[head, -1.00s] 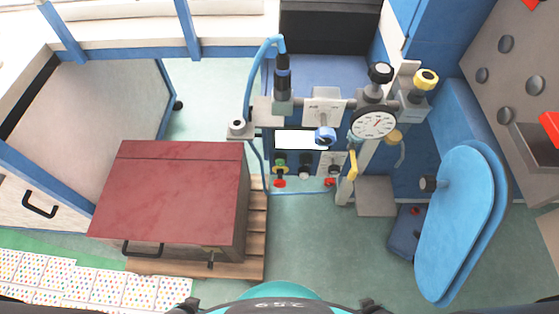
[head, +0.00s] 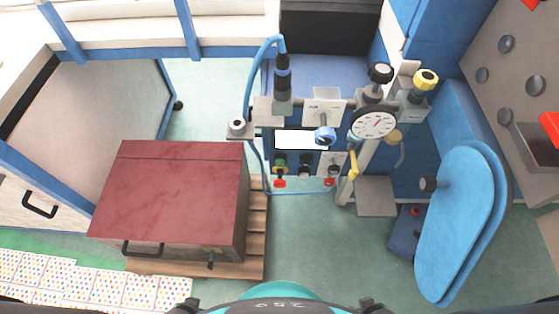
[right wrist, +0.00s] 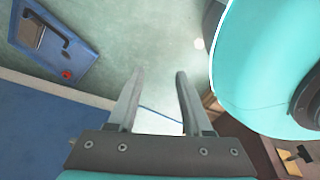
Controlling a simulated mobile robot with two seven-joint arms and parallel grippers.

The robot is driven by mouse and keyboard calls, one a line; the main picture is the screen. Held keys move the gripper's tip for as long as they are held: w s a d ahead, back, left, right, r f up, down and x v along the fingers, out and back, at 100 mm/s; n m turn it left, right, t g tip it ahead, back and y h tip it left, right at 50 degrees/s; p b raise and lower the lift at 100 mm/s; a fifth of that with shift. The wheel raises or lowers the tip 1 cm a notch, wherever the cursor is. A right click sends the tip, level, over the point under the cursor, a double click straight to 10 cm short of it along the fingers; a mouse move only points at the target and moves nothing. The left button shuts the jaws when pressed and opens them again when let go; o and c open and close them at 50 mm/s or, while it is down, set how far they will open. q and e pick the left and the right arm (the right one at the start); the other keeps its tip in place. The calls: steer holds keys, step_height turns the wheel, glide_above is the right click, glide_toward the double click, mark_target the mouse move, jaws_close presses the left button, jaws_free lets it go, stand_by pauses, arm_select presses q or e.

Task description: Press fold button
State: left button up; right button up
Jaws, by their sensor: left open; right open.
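A control station (head: 318,110) with a white screen (head: 301,140), a round dial gauge (head: 373,124) and knobs stands in the middle of the head view. Small red buttons (head: 279,184) sit below the screen. No label I can read marks one as the fold button. A blue floor box (head: 403,232) has a red button (head: 415,211). In the right wrist view the blue box (right wrist: 58,45) and its red button (right wrist: 67,74) show at upper left. My right gripper (right wrist: 160,72) is open and empty, apart from the box. My left gripper is not in view.
A dark red-topped cabinet (head: 175,193) stands on a wooden pallet (head: 258,235) at left. A blue oval padded board (head: 455,225) stands at right, close to the floor box. Green floor (head: 325,240) is clear in front of the station.

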jaws_close()
stand_by(1.5)
